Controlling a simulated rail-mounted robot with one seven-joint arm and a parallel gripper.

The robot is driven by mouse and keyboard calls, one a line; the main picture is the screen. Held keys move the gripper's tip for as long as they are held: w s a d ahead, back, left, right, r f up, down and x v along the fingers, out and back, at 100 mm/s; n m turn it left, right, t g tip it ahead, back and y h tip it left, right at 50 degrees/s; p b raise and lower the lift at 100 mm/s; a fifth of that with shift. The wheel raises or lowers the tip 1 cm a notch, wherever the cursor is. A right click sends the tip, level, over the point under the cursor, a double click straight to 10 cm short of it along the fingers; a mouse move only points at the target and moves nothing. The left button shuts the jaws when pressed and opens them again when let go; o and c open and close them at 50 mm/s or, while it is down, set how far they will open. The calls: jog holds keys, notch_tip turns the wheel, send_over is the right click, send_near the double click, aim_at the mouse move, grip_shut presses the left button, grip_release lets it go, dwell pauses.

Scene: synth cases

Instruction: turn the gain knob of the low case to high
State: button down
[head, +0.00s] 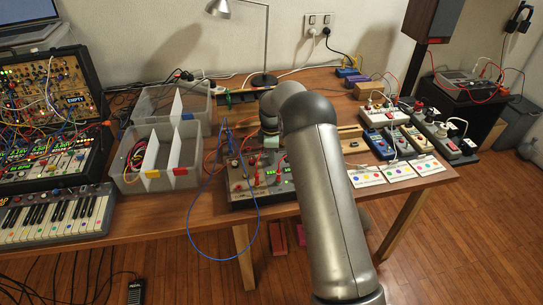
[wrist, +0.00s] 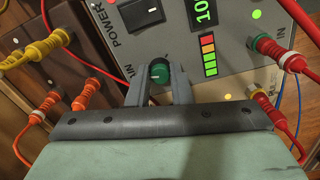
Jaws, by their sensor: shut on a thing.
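A small green knob (wrist: 159,72) sits on the panel beside partly hidden lettering ending in "IN". My gripper (wrist: 160,80) is shut on this green knob, with a dark finger on each side. The knob's pointer is too small to read surely. My gripper also shows in the head view (head: 269,158), over the case; the knob is hidden there.
Beside the knob are a lit level meter (wrist: 208,55), a green display (wrist: 204,10) and a black rocker switch (wrist: 141,14). Red and yellow plugs with cables stand close on both sides. A synth rack (head: 50,110) and grey bins (head: 160,160) are left; small boxes are right.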

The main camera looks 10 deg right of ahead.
jog(key=m+b, duration=0.1)
jog(key=m, duration=0.2)
jog(key=shift+m, duration=0.4)
jog(key=m, duration=0.3)
jog(key=shift+m+b, duration=0.3)
jog(key=shift+b, duration=0.1)
jog(key=m, duration=0.6)
jog(key=shift+b, duration=0.35)
jog(key=m, duration=0.5)
jog(key=shift+m, duration=0.4)
jog(key=m, duration=0.4)
jog(key=shift+r+m, duration=0.1)
jog(key=shift+m, duration=0.6)
jog(key=c, duration=1.3)
grip_release()
